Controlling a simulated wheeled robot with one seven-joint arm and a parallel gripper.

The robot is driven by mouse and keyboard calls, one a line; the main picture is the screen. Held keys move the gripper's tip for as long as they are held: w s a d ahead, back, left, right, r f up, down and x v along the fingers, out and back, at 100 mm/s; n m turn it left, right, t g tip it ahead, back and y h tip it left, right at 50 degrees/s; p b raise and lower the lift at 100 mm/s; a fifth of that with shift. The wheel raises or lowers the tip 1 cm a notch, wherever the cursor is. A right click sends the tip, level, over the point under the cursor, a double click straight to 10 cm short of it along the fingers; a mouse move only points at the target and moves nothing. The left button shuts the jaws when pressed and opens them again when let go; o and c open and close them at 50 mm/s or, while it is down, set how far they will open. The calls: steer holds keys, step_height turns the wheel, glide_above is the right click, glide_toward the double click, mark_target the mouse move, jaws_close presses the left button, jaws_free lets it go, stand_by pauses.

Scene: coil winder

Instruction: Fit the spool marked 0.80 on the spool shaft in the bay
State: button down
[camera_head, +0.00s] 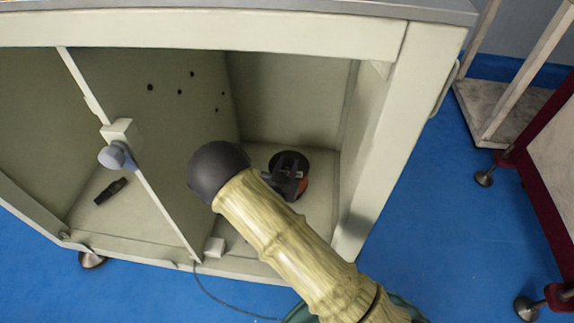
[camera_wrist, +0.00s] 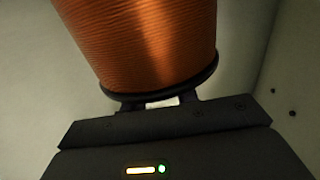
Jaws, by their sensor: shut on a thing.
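A spool (camera_head: 304,187) of copper-orange wire with black flanges is in the right bay of the cabinet, mostly behind my gripper. In the wrist view the spool (camera_wrist: 145,40) fills the upper middle, its black flange edge close against my gripper (camera_wrist: 160,104). My gripper (camera_head: 288,181) is shut on the spool at this flange end. No 0.80 mark can be read from here. The spool shaft cannot be made out. I cannot tell whether the spool touches the bay floor or a shaft.
The cabinet's front post (camera_head: 145,170) carries a grey knob (camera_head: 114,156) and stands left of my arm. A small white block (camera_head: 214,247) sits at the bay's front edge. A dark object (camera_head: 111,190) lies in the left compartment. The right wall (camera_head: 352,150) is close to the spool.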

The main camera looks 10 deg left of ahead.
steer(key=shift+f+b, duration=0.95)
steer(key=shift+f, duration=0.55)
steer(key=c, duration=1)
jaws_free()
steer(key=shift+s+f, duration=0.1)
steer(key=shift+f, duration=0.1)
steer(key=shift+s+r, duration=0.1)
steer(key=shift+s, duration=0.25)
steer(key=s+a+p, duration=0.2)
steer(key=s+p, duration=0.5)
steer(key=s, duration=0.9)
steer(key=shift+s+a, duration=0.2)
steer(key=shift+a, duration=0.05)
